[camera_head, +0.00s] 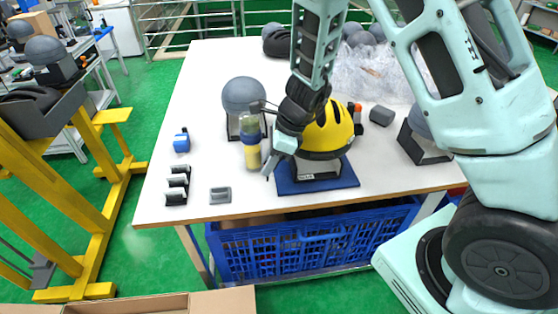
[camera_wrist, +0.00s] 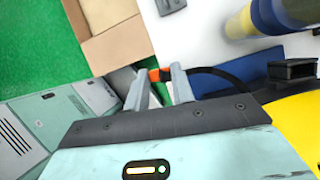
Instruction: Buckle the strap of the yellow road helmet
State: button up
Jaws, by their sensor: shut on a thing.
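The yellow helmet (camera_head: 330,132) sits on a dark headform with a grey stand (camera_head: 318,169), on a blue mat (camera_head: 345,180) near the table's front edge. Its yellow shell also shows at the lower right of the wrist view (camera_wrist: 292,122). My gripper (camera_head: 269,168) is at the helmet's left. In the wrist view my gripper (camera_wrist: 160,84) is shut on a small orange piece (camera_wrist: 160,74) at the end of the black strap (camera_wrist: 215,74). The strap curves right towards the helmet. The strap's other end and any mating buckle part are not clear.
A blue-and-yellow bottle (camera_head: 251,145) stands close left of my gripper. A grey headform (camera_head: 244,95) stands behind it. A small grey block (camera_head: 220,195) and a black rack (camera_head: 177,186) are at front left. A clear plastic heap (camera_head: 375,72) lies behind the helmet.

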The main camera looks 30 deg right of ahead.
jog(key=shift+w+a+r+p, duration=0.2)
jog(key=shift+w+a+p, duration=0.15)
jog(key=shift+w+a, duration=0.2)
jog(key=shift+w+d+r+p, duration=1.55)
jog(key=shift+w+p, duration=0.3)
jog(key=shift+p, duration=0.25)
jog(key=shift+w+d+r+p, duration=1.35)
jog(key=shift+w+r+p, duration=0.45)
jog(key=shift+p, duration=0.35)
jog(key=shift+w+d+r+p, duration=1.5)
jog(key=shift+w+p, duration=0.4)
jog(key=shift+p, duration=0.2)
jog(key=shift+s+a+f+b, duration=0.1)
jog(key=shift+f+b, duration=0.6)
jog(key=shift+f, duration=0.25)
jog(key=shift+f+b, duration=0.35)
jog(key=shift+f, duration=0.2)
jog(key=shift+s+f+b, duration=0.15)
jog(key=shift+f+b, duration=0.7)
jog(key=shift+f, duration=0.25)
jog(key=shift+f, duration=0.25)
jog(key=o, duration=0.8)
